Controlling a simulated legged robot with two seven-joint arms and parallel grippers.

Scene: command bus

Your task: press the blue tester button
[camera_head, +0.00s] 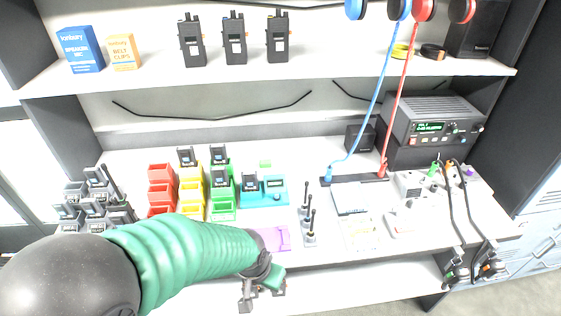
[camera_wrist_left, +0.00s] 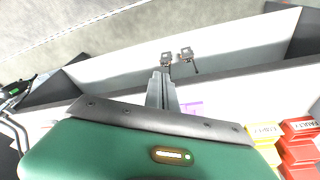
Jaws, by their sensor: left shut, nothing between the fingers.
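My left gripper (camera_head: 263,296) is at the counter's front edge, in front of and below the tester, and touches nothing I can see. In the left wrist view its fingertips (camera_wrist_left: 177,56) show shut and empty against the pale front panel. The tester is not visible in that view. My right gripper is not in view.
Red bins (camera_head: 161,188), yellow bins (camera_head: 191,190) and green bins (camera_head: 222,198) stand left of the tester. A purple mat (camera_head: 280,238) lies in front of it.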

